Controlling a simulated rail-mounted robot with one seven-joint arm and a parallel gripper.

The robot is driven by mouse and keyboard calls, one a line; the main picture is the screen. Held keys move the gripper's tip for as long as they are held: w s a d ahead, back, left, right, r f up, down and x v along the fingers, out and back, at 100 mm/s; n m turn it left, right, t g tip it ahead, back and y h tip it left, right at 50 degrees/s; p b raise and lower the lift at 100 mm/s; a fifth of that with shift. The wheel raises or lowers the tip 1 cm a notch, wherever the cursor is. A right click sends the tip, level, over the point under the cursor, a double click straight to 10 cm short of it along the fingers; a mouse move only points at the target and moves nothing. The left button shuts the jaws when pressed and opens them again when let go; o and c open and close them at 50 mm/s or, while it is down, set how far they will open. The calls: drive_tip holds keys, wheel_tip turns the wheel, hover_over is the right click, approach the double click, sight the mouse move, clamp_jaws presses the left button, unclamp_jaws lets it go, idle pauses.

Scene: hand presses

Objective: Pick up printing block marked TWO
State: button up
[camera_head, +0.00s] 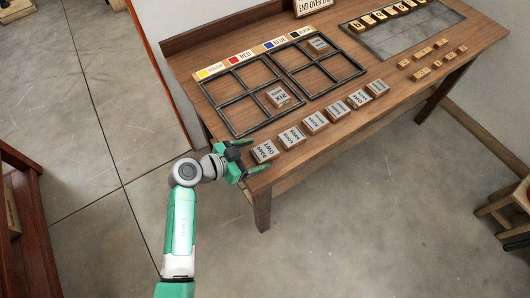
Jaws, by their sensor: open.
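A pale printing block (264,151) lies at the near left corner of the wooden table, at the left end of a row of similar blocks. Its small lettering is turned round and seems to read TWO, though it is hard to be sure. My green gripper (250,156) is open and empty at the table's left edge. Its fingers point right toward this block, one on the far side and one on the near side of its line. The fingertips appear just short of the block; contact cannot be told.
More blocks (292,137) continue the row to the right. Behind stand dark divided frames (236,83), with one block (278,97) in a near compartment and another (318,44) at the back. A grey tray (400,38) and small tan pieces (422,73) are further right.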

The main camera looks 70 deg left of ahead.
sight(260, 153)
drive_tip(key=x, duration=0.2)
drive_tip(key=shift+w+a+f, duration=0.1)
drive_tip(key=shift+w+f, duration=0.05)
drive_tip(key=shift+w, duration=0.25)
drive_tip(key=shift+s, duration=0.1)
drive_tip(key=c, duration=1.1)
wheel_tip(260, 153, up, 4)
drive_tip(key=shift+f+p, duration=0.15)
drive_tip(key=shift+p, duration=0.4)
drive_tip(key=s+d+p, duration=0.1)
drive_tip(key=s+d, duration=0.3)
drive_tip(key=d, duration=0.3)
drive_tip(key=s+d+r+p, duration=0.1)
drive_tip(key=s+d, duration=0.3)
drive_tip(key=d, duration=0.3)
drive_tip(key=shift+r, duration=0.2)
